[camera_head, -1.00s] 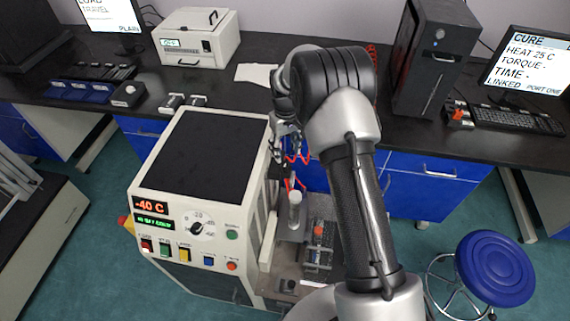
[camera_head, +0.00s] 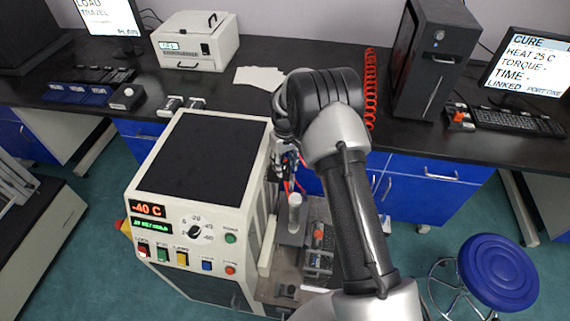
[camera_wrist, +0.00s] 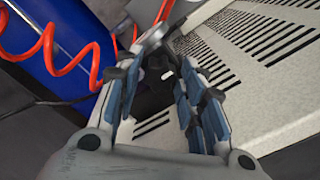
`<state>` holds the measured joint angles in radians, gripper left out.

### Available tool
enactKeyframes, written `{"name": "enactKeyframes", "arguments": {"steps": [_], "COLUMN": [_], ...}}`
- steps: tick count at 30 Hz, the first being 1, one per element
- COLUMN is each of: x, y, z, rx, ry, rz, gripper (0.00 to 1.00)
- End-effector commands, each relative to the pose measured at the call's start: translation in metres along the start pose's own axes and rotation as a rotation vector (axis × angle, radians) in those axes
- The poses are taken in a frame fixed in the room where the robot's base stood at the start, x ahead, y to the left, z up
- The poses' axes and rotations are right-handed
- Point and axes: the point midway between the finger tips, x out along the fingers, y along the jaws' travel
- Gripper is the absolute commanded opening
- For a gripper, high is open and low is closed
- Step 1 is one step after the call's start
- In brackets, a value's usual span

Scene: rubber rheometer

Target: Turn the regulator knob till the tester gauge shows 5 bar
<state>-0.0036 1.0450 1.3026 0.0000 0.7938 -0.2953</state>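A dark knob (camera_wrist: 158,82) with a small white mark lies between and beyond my fingers in the wrist view, beside a silver round fitting (camera_wrist: 150,40). I take it for the regulator knob. My gripper (camera_wrist: 160,72) is open, with its blue-padded fingers apart on either side of the knob; contact is not clear. In the head view my gripper (camera_head: 286,158) is at the right side of the white tester cabinet (camera_head: 152,222), partly hidden by my arm. No readable pressure gauge shows; the tester's red display (camera_head: 148,210) reads -40 C.
Coiled red hose (camera_wrist: 70,50) runs close to my gripper on the left, and the vented cabinet side (camera_wrist: 255,70) is close on the right. A grey cylinder (camera_head: 295,200) stands on the ledge below. A blue stool (camera_head: 495,270) stands at the lower right.

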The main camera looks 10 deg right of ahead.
Motion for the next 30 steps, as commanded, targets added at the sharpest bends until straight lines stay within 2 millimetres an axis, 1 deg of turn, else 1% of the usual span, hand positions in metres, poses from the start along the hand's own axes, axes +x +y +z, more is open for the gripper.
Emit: {"name": "enactKeyframes", "arguments": {"steps": [1,2,13,22,26,30], "x": [-0.0001,-0.0001,-0.0001,-0.0002,-0.0003,-0.0003], "y": [0.0000,0.0000,0.0000,-0.0001,-0.0001,-0.0002], "z": [0.0000,0.0000,0.0000,0.0000,0.0000,0.0000], "rx": [0.000,0.000,0.000,0.041,0.105,0.204], "ry": [0.000,0.000,0.000,0.000,0.000,0.000], "rz": [0.000,0.000,0.000,0.000,0.000,0.000], "gripper": [0.30,0.28,0.04,0.04,0.04,0.04]}}
